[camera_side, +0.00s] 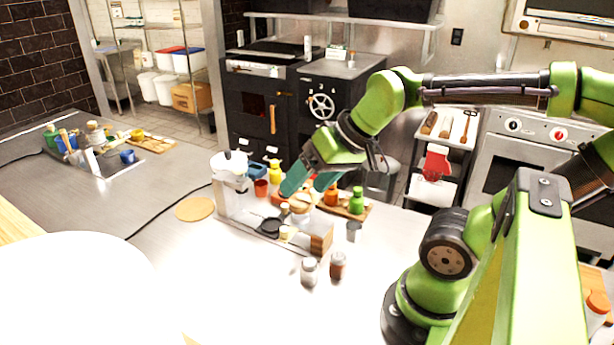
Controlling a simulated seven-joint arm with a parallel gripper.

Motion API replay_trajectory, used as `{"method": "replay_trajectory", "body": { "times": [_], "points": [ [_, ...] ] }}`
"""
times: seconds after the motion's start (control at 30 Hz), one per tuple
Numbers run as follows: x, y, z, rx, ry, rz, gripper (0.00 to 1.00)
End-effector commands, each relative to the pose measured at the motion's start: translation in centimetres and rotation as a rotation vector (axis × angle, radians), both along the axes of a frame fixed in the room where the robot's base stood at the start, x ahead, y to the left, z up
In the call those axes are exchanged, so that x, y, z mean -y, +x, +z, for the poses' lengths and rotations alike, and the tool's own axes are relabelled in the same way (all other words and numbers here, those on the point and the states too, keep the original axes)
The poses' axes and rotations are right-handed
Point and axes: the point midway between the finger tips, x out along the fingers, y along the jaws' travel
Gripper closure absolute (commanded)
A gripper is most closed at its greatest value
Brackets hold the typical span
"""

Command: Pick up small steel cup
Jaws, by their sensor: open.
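The small steel cup (353,231) stands on the steel counter, right of the cluttered tray and just in front of the wooden board. It looks upright. My gripper (304,190) hangs over the back of the tray area, up and to the left of the cup. Its teal fingers are apart, and I see nothing held between them. The cup is clear of the fingers and fully visible, though small in the picture.
Two shakers, one pale (309,271) and one brown (338,265), stand in front of the cup. A green bottle (356,201) and an orange bottle (330,196) stand behind it. A wooden block (321,240) is on its left. Bare counter lies to its right.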

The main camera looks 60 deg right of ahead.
Motion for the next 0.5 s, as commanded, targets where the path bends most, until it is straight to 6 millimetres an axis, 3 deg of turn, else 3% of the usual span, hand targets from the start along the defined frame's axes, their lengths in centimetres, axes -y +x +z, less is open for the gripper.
{"method": "replay_trajectory", "body": {
  "times": [0.17, 0.3, 0.4, 0.5],
  "points": [
    [7.4, 1.3, -2.9, -0.206, -0.062, -0.112, 0.27],
    [14.1, 0.0, -5.3, -0.416, -0.141, -0.032, 0.27],
    [17.2, -1.4, -6.3, -0.528, -0.178, 0.093, 0.27],
    [18.0, -1.9, -6.1, -0.566, -0.214, 0.221, 0.27]
  ]
}}
